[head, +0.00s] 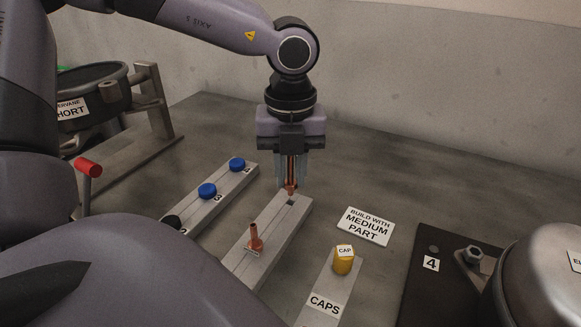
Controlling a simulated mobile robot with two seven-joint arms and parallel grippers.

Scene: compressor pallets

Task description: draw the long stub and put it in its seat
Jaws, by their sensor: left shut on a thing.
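My left gripper (291,178) points straight down above the far end of a grey stub rack (273,227). It is shut on a copper-coloured stub (291,189), whose upper part is between the fingers. The stub's lower end shows just above a dark square hole (291,202) in the rack; I cannot tell whether it is clear of it. A second, shorter-looking copper stub (256,239) stands upright nearer in the same rack, by a small label. My right gripper is not in view. I cannot make out the stub's seat for certain.
Another rack (225,188) with blue caps and a black one lies left. A caps block (332,289) holds a yellow cap (344,261). A sign (366,226) reads "build with medium part". A dark plate (430,290) marked 4 and a metal dome (550,275) are right.

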